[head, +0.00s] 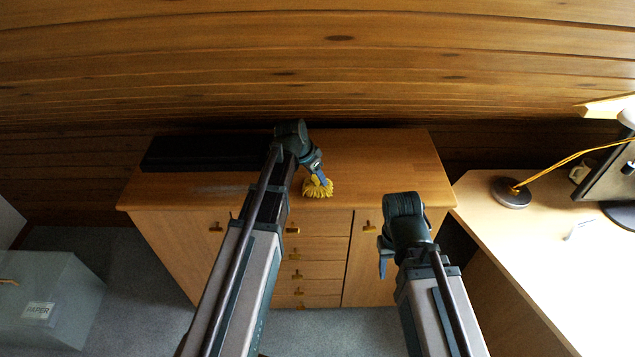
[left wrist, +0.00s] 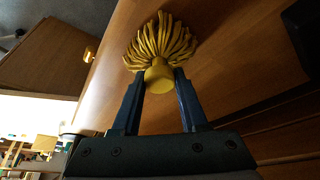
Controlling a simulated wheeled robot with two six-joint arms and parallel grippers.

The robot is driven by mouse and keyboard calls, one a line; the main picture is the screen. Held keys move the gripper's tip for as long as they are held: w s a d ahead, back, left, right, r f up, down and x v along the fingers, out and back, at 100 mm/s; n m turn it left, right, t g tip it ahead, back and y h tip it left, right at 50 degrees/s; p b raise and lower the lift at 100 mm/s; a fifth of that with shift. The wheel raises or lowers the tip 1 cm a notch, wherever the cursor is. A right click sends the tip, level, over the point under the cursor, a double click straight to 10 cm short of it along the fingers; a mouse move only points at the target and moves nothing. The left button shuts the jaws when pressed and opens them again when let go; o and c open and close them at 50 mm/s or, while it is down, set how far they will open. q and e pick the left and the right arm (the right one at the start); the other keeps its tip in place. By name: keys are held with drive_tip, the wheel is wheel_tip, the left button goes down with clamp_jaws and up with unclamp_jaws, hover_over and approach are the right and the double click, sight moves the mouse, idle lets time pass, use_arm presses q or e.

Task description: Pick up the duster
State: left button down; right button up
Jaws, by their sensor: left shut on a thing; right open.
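The duster has a yellow fringed head (head: 318,188) that shows at the top of the wooden cabinet (head: 385,155), near its front edge. My left gripper (head: 319,178) is at the duster, its fingers pointing down. In the left wrist view the two blue fingers of my left gripper (left wrist: 159,92) are shut on the yellow collar of the duster (left wrist: 160,40), and the fringe spreads out beyond them. Whether the duster touches the cabinet top is hard to tell. My right gripper (head: 384,262) is open and empty, in front of the cabinet's right side.
A long black object (head: 205,153) lies at the back left of the cabinet top. A desk (head: 560,240) with a lamp base (head: 510,193) and a monitor (head: 610,180) stands at the right. A grey bin marked PAPER (head: 50,295) is on the floor at the left.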

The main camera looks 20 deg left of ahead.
use_arm(q)
drive_tip(key=shift+r, duration=0.1)
drive_tip(key=shift+r+p, duration=0.8)
drive_tip(key=shift+p, duration=0.1)
wheel_tip(320, 180, up, 2)
drive_tip(key=shift+p, duration=1)
drive_tip(key=s+d+r+p, duration=0.1)
drive_tip(key=s+d, duration=0.9)
drive_tip(key=s, duration=0.2)
drive_tip(key=shift+d, duration=0.35)
drive_tip(key=shift+r, duration=0.1)
